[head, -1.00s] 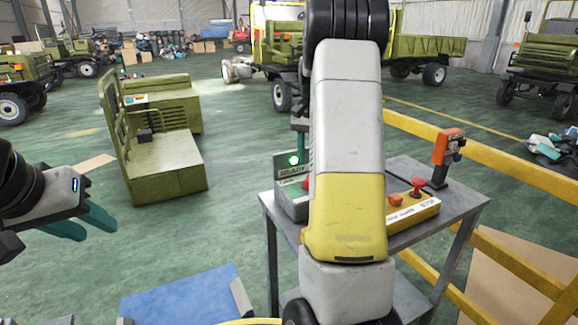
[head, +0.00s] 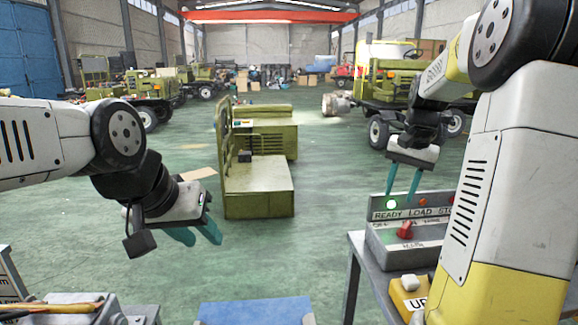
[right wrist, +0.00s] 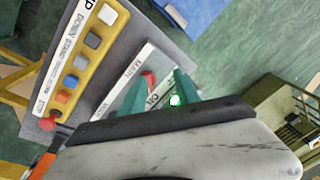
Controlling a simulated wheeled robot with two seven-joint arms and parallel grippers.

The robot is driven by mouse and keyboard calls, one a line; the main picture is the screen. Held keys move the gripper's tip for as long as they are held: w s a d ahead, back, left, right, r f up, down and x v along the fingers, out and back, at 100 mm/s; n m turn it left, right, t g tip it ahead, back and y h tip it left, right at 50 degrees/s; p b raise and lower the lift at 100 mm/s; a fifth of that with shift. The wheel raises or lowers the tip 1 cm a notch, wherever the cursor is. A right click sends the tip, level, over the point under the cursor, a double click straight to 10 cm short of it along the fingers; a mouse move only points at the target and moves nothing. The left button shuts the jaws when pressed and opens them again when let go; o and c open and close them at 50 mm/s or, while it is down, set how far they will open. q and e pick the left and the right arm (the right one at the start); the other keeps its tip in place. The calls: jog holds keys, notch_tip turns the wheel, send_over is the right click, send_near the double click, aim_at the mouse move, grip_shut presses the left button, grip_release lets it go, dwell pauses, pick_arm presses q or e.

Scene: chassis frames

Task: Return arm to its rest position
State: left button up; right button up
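My right arm comes in from the right in the head view, and its gripper (head: 403,182) hangs above the back of the grey control box (head: 402,243). Its two teal fingers are apart with nothing between them. In the right wrist view, the right gripper (right wrist: 160,90) shows its fingers in front of the box, near the lit green lamp (right wrist: 175,99). Whether the fingers touch the box cannot be told. My left gripper (head: 197,234) hangs at the left over the floor, teal fingers pointing down and right, apart and empty.
The box stands on a grey metal table (head: 354,262) beside a yellow pendant (head: 411,291) with several buttons. A green vehicle body (head: 258,190) stands on the open floor ahead. A blue panel (head: 255,311) lies at the bottom centre. Green trucks (head: 398,85) stand further back.

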jog(key=s+a+r+n+t, duration=0.1)
jog(key=s+a+n+t, duration=0.1)
jog(key=s+a, duration=0.5)
jog(key=s+a+r+n+t+y, duration=0.1)
jog(key=s+a+n, duration=0.4)
jog(key=s, duration=0.9)
jog(key=a+t, duration=0.1)
jog(key=a, duration=0.2)
jog(key=shift+a+t, duration=0.3)
jog(key=shift+s+d, duration=0.1)
